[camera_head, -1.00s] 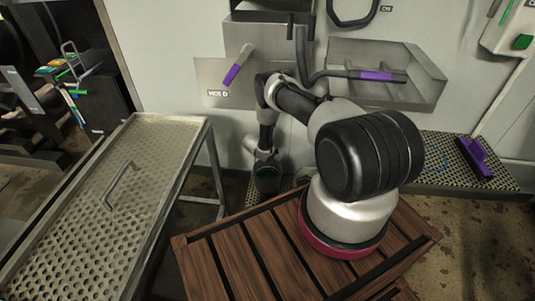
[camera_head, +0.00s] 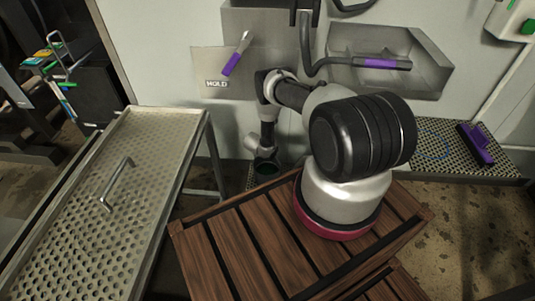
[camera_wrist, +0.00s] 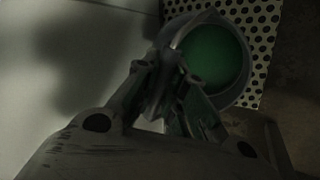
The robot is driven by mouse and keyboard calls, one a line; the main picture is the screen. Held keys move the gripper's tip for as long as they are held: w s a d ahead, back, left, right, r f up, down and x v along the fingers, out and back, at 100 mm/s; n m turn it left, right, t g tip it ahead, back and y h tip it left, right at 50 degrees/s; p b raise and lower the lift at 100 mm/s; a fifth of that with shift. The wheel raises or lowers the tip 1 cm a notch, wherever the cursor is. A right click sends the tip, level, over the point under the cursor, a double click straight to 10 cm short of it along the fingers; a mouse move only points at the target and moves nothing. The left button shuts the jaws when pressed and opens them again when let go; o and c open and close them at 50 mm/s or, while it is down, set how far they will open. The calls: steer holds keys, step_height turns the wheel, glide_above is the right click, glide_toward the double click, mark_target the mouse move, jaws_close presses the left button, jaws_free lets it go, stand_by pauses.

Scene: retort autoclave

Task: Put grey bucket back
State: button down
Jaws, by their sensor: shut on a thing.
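The grey bucket (camera_wrist: 247,73) shows in the wrist view as a round grey rim around a green inside. My gripper (camera_wrist: 183,82) is shut on the bucket's near rim there. In the head view my gripper hangs low by the wall, between the metal table and the wooden crate. A perforated plate (camera_wrist: 262,22) lies below and behind the bucket in the wrist view. I cannot tell whether the bucket touches the plate.
A perforated metal table (camera_head: 140,150) with a handle stands at the left. A slatted wooden crate (camera_head: 230,245) fills the front middle. A perforated shelf (camera_head: 435,150) with a purple-handled tool (camera_head: 475,145) is at the right. A hose and a metal bin (camera_head: 430,65) are on the wall.

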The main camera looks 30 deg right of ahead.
steer(key=shift+f, duration=0.55)
steer(key=c, duration=1.4)
jaws_free()
